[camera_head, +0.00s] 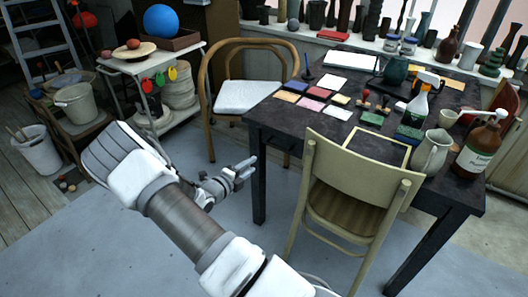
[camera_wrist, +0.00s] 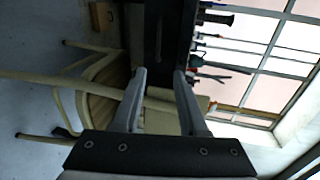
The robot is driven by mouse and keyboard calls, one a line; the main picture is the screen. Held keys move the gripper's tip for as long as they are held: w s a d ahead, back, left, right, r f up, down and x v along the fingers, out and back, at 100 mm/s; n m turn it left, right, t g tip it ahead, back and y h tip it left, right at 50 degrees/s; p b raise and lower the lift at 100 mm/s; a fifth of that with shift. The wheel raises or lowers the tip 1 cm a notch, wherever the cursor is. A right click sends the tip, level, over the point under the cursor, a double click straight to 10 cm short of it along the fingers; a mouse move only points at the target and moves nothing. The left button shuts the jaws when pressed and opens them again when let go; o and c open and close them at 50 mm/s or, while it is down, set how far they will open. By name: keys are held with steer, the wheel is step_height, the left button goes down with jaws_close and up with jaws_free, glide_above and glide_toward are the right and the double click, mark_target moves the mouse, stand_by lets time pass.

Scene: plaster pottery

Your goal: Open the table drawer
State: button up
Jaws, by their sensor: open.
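The dark table (camera_head: 462,193) stands right of centre in the head view, its top covered with pottery things. Its front face below the left part of the top holds the drawer (camera_head: 276,143), dark and in shade; it looks closed, and its handle is hard to make out. My gripper (camera_head: 250,166) is open and empty, left of the table's front leg and apart from the drawer. In the wrist view the open fingers (camera_wrist: 161,80) point toward the dark table side (camera_wrist: 165,35), seen turned sideways, with nothing between them.
A wooden chair (camera_head: 358,172) stands against the table's front, right of the drawer; it also shows in the wrist view (camera_wrist: 95,80). Another chair with a white seat (camera_head: 249,96) stands behind the table's left end. A white trolley (camera_head: 150,66) stands at left. Floor around my gripper is clear.

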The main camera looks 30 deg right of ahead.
steer(key=b+x, duration=0.4)
steer(key=x, duration=1.3)
steer(key=shift+w+f, duration=0.2)
steer(key=shift+w, duration=0.05)
steer(key=shift+d, duration=0.1)
jaws_close()
stand_by(0.6)
